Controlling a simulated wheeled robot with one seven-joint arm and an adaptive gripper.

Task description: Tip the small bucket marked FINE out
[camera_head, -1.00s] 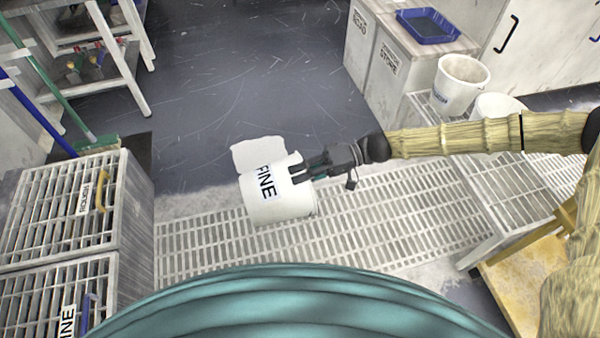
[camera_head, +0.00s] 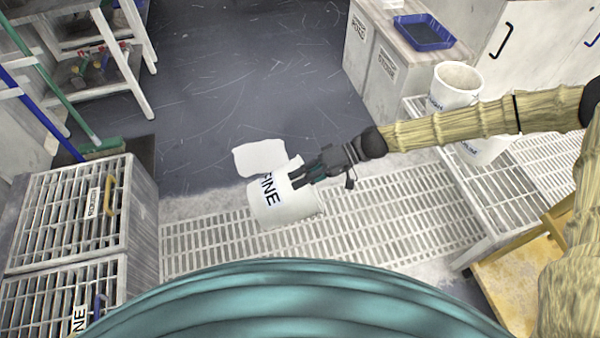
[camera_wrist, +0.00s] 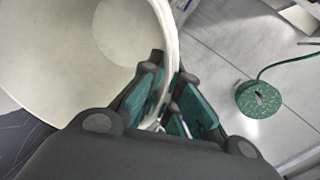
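The small white bucket marked FINE (camera_head: 287,207) is well tilted in the head view, its lettering running down the picture. It is above or against the floor grating; I cannot tell which. My gripper (camera_head: 303,176) is at its upper right side. In the wrist view the bucket (camera_wrist: 45,60) fills the upper left, showing its pale inside and a round bottom. My gripper (camera_wrist: 165,115) is shut on its rim, with the wall between the green finger pads. A flat white shape (camera_head: 258,157) shows just beyond the bucket; I cannot tell if it is spilled contents.
Slotted grating (camera_head: 400,215) spans the floor. A rack cabinet (camera_head: 70,215) stands at left, with another FINE label low down. White buckets (camera_head: 455,85) stand on a slotted bench at right. A blue tray (camera_head: 424,32) lies on a cabinet. Dark floor beyond is open.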

